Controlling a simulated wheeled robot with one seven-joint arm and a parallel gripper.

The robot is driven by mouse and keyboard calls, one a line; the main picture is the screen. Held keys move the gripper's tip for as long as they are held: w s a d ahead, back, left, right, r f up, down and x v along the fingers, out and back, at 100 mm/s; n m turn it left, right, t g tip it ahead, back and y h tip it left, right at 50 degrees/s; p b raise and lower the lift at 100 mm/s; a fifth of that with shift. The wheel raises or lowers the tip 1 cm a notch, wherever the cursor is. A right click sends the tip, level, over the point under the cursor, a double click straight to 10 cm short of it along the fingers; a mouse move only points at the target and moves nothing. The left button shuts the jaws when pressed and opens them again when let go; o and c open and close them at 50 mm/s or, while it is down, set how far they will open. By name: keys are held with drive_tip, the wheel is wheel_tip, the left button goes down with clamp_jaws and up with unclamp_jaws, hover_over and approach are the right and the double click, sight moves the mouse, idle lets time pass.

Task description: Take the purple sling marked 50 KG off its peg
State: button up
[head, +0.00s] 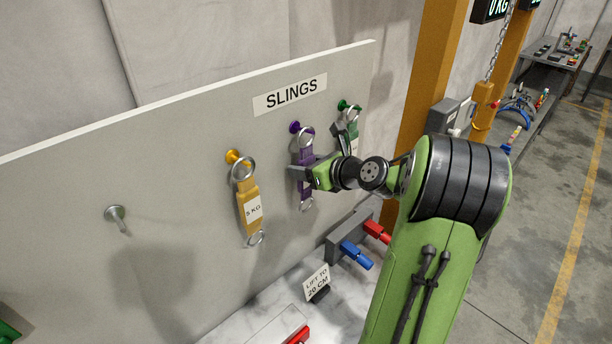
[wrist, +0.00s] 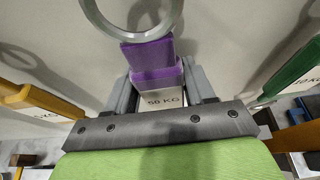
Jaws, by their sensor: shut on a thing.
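The purple sling (head: 306,158) hangs upright in front of the grey board, with a steel ring at each end. Its upper ring is right at the purple peg (head: 295,127); I cannot tell whether the peg bears it. In the wrist view the purple sling (wrist: 150,55) shows a white label reading 50 KG, and the upper ring is cut off by the picture's top edge. My gripper (head: 302,174) is shut on the sling's body, coming from the right. In the wrist view, my gripper's fingers (wrist: 157,85) stand on both sides of the sling and its label.
A yellow 5 KG sling (head: 249,205) hangs to the left, and a green sling (head: 353,138) hangs close on the right, partly behind my wrist. A bare steel peg (head: 115,214) is far left. Below are a grey block with red and blue parts (head: 347,235) and a LIFT TO 20 CM sign (head: 317,283).

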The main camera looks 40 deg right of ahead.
drive_tip(key=shift+c, duration=0.7)
drive_tip(key=shift+r, duration=0.1)
drive_tip(key=shift+r+p, duration=0.15)
drive_tip(key=shift+p, duration=0.45)
